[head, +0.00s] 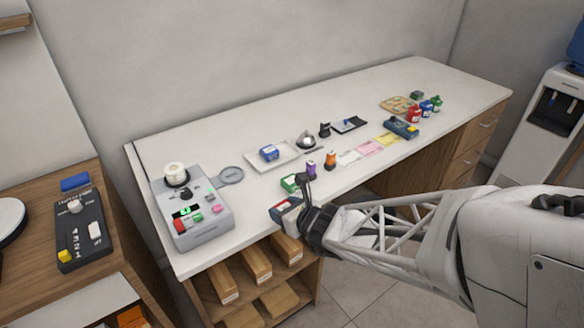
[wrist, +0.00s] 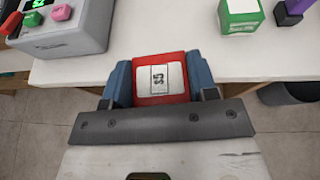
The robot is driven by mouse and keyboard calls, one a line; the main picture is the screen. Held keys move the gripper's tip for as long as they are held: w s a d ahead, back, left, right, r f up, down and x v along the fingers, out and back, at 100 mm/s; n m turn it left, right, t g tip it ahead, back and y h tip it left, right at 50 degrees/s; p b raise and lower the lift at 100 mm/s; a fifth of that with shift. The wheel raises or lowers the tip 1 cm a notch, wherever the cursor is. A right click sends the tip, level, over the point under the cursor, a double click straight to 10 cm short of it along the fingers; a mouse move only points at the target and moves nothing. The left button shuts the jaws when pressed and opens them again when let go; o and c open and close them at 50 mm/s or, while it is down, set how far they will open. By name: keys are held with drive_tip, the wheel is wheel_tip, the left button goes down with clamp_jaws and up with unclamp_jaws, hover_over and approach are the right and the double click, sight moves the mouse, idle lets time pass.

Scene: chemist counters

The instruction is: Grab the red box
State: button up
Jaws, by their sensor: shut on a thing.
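The red box (wrist: 161,92), with a white label on its face, sits between the two blue-grey fingers of my gripper (wrist: 160,80) in the wrist view. The fingers press on its left and right sides. In the head view my gripper (head: 291,206) is at the front edge of the white counter (head: 240,225), and the red box shows only as a small patch, partly hidden by the fingers. I cannot tell whether the box still touches the counter.
A green box (head: 290,184) stands just behind my gripper, with purple (head: 311,169) and orange (head: 331,160) bottles to its right. A grey device with buttons (head: 200,222) is to the left. Shelves with cartons (head: 255,262) lie below the counter.

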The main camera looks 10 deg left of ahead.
drive_tip(key=shift+s+d+r, duration=0.1)
drive_tip(key=shift+s+d, duration=0.25)
drive_tip(key=shift+s, duration=0.25)
drive_tip(key=shift+s+d+r, duration=0.1)
drive_tip(key=shift+s+d, duration=0.25)
drive_tip(key=shift+s, duration=0.25)
